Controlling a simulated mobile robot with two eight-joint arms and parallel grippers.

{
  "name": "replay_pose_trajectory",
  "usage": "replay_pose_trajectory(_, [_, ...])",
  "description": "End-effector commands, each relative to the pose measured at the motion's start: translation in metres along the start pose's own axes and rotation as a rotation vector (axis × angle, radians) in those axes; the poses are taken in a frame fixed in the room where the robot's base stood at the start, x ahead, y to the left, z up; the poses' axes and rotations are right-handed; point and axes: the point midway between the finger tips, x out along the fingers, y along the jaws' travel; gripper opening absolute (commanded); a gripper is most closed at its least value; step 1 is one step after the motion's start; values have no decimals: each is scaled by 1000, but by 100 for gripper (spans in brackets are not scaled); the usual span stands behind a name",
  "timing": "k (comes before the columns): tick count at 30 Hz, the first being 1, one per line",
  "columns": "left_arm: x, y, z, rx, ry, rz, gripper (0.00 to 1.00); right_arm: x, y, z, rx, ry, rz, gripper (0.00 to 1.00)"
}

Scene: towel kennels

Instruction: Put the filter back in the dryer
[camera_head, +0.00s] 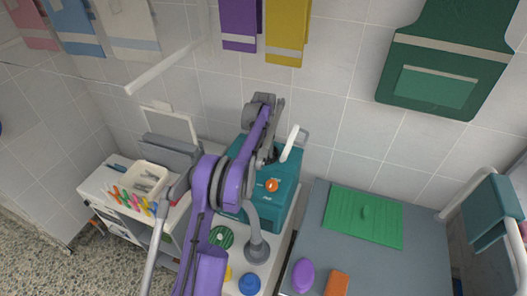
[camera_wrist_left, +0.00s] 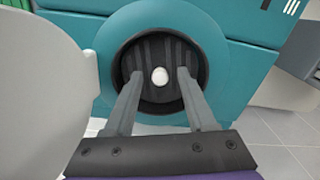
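The teal dryer (camera_head: 287,205) stands against the tiled wall in the head view, partly behind my purple arm. In the left wrist view its front (camera_wrist_left: 245,62) has a round opening with a dark ribbed inside (camera_wrist_left: 158,52). A small white round knob (camera_wrist_left: 160,77) shows in the opening. I cannot tell whether the ribbed part is the filter or the drum's back. My left gripper (camera_wrist_left: 159,73) points at the opening, its fingers apart on either side of the knob, with nothing visibly held. A white panel, perhaps the open door (camera_wrist_left: 45,90), stands at left. My right gripper is not in view.
A grey table (camera_head: 420,260) at right bears a green mat (camera_head: 340,220), a purple item (camera_head: 303,275) and an orange block (camera_head: 336,284). A grey flexible stand (camera_head: 257,250) rises near my arm.

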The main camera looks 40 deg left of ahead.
Motion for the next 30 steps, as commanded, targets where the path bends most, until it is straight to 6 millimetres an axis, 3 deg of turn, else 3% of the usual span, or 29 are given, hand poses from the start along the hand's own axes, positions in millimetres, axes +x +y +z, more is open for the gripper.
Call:
replay_pose_trajectory(11, [-5,0,0,0,0,0,60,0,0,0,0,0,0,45])
replay_pose_trajectory(24, [-84,0,0,0,1,0,60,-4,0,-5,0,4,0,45])
replay_pose_trajectory(30, [-106,0,0,0,0,0,60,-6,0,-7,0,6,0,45])
